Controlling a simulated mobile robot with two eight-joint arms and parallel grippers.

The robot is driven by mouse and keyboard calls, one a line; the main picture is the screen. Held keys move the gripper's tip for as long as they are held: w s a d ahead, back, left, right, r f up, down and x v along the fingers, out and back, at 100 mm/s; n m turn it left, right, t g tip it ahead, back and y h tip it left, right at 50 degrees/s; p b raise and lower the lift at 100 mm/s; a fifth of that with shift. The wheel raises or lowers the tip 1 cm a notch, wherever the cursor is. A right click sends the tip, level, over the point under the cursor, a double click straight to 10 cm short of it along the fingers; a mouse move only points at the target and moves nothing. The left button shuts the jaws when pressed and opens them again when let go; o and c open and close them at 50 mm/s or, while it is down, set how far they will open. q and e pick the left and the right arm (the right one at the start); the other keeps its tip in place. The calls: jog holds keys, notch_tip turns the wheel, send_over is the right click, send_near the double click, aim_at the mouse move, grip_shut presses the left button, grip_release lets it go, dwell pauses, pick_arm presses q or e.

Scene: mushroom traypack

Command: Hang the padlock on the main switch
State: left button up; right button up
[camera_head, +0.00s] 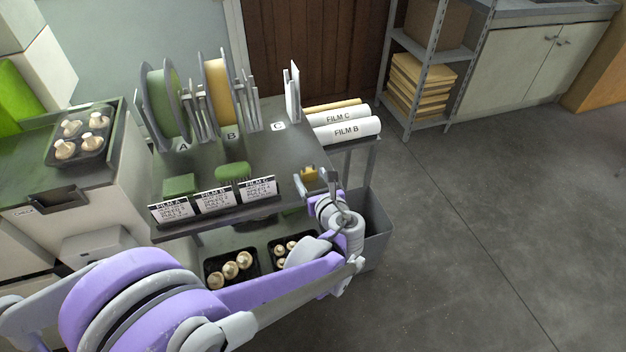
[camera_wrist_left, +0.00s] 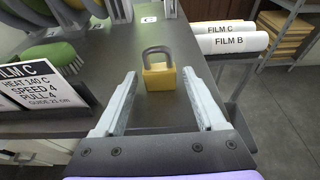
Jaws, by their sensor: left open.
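A yellow padlock with a dark grey shackle stands upright on the dark tabletop, near its right end. It shows in the left wrist view (camera_wrist_left: 159,76) and, small, in the head view (camera_head: 309,173). My left gripper (camera_wrist_left: 163,90) is open, with one finger on each side of the padlock and a gap to it on both sides. In the head view my left gripper (camera_head: 318,183) is mostly hidden by its own wrist. I cannot make out the main switch in either view. My right gripper does not show.
Label cards (camera_head: 215,200) line the table's front edge, with a green brush (camera_head: 233,172) behind them. Film reels (camera_head: 162,103) stand at the back. White film rolls (camera_head: 345,129) lie right of the table. Black mushroom trays (camera_head: 232,283) sit below. Open floor lies to the right.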

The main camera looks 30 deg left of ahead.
pick_arm(q)
jog(key=c, duration=0.9)
jog(key=shift+r+p, duration=2.5)
jog(key=shift+r, duration=1.05)
jog(key=shift+c, duration=0.2)
